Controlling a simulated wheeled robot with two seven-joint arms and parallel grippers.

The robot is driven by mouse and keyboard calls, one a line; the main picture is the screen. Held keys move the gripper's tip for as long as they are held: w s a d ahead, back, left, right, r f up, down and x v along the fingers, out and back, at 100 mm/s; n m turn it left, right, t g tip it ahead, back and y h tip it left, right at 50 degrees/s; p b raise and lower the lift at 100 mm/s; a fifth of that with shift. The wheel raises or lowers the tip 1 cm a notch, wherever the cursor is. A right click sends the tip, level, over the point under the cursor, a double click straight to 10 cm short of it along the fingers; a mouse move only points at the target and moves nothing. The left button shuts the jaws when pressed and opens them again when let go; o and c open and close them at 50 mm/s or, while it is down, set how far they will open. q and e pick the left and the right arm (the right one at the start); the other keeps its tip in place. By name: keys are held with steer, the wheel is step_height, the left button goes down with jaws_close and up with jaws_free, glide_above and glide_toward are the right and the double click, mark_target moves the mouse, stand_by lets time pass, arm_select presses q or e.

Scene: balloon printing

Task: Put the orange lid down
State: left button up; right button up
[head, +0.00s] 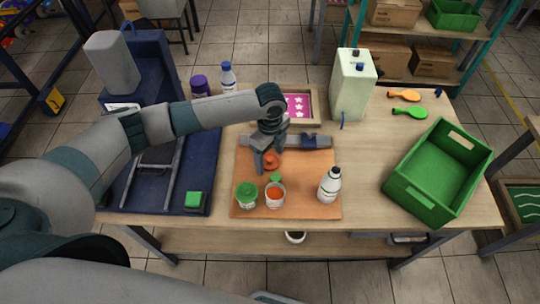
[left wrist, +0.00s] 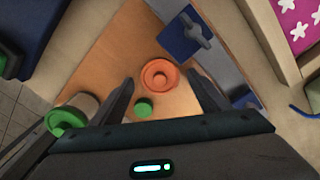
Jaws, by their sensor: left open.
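The orange lid (head: 271,161) lies on the brown board (head: 307,201), flat with its round top facing up. It also shows in the left wrist view (left wrist: 159,75). My left gripper (head: 268,157) is open above the lid; in the left wrist view its fingers stand apart on either side of the lid, and no contact shows. A small green lid (head: 276,178) lies just in front of the orange lid. A jar with orange contents (head: 274,194) stands open on the board. Beside it is a jar with a green lid (head: 246,195). My right gripper is not in view.
A white bottle (head: 330,186) stands at the board's right. A grey tool with blue parts (head: 309,141) lies along its back. A framed pink star screen (head: 299,105) and a white canister (head: 353,86) stand behind. A green crate (head: 438,172) is at right, a blue press (head: 205,140) at left.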

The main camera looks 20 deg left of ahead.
mark_target(270, 159)
arm_select(q)
steer(key=shift+r, duration=0.1)
step_height(270, 159, up, 12)
steer(key=b, duration=0.2)
stand_by(0.4)
stand_by(0.4)
steer(key=shift+s, duration=0.15)
